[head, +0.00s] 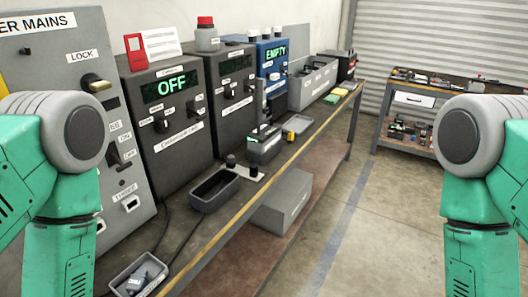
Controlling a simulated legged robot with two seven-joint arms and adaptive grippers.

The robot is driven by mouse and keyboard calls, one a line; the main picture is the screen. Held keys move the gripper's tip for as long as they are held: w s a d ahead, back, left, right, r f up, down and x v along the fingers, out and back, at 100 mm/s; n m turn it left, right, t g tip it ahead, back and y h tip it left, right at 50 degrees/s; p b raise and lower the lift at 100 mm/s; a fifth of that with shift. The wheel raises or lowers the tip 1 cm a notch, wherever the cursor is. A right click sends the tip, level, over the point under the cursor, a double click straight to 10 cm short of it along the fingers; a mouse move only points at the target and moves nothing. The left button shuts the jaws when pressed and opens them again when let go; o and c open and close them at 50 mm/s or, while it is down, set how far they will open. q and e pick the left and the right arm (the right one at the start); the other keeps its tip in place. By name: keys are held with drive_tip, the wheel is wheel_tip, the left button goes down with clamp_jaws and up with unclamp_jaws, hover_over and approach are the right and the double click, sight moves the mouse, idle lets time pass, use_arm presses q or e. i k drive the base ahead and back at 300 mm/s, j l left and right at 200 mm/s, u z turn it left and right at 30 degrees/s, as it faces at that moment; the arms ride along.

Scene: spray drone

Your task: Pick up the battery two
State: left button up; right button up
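No label reading "battery two" can be made out. A dark block with a small green light (264,146) sits on the workbench (325,128) in front of the blue unit; it looks like a battery or its holder, but I cannot tell which. My two green arms show at the left and right edges of the head view, with grey round joints. Both grippers are out of the picture, so what they hold is hidden.
Grey control units, one reading OFF (171,96) and a blue one reading EMPTY (272,62), line the wall. An empty dark tray (214,190) and a small tray with parts (139,276) lie on the bench. A second table (412,120) stands back right; floor between is clear.

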sight(266, 134)
drive_tip(key=i+l+u, duration=0.1)
drive_tip(key=i+l, duration=0.15)
drive_tip(key=i+l+u, duration=0.1)
drive_tip(key=l, duration=0.3)
drive_tip(key=i+l+u, duration=0.15)
drive_tip(key=i+l, duration=0.15)
drive_tip(key=i+l+u, duration=0.1)
drive_tip(key=l, duration=0.3)
drive_tip(key=i+l+u, duration=0.1)
drive_tip(key=i+l, duration=0.15)
drive_tip(key=l, duration=0.1)
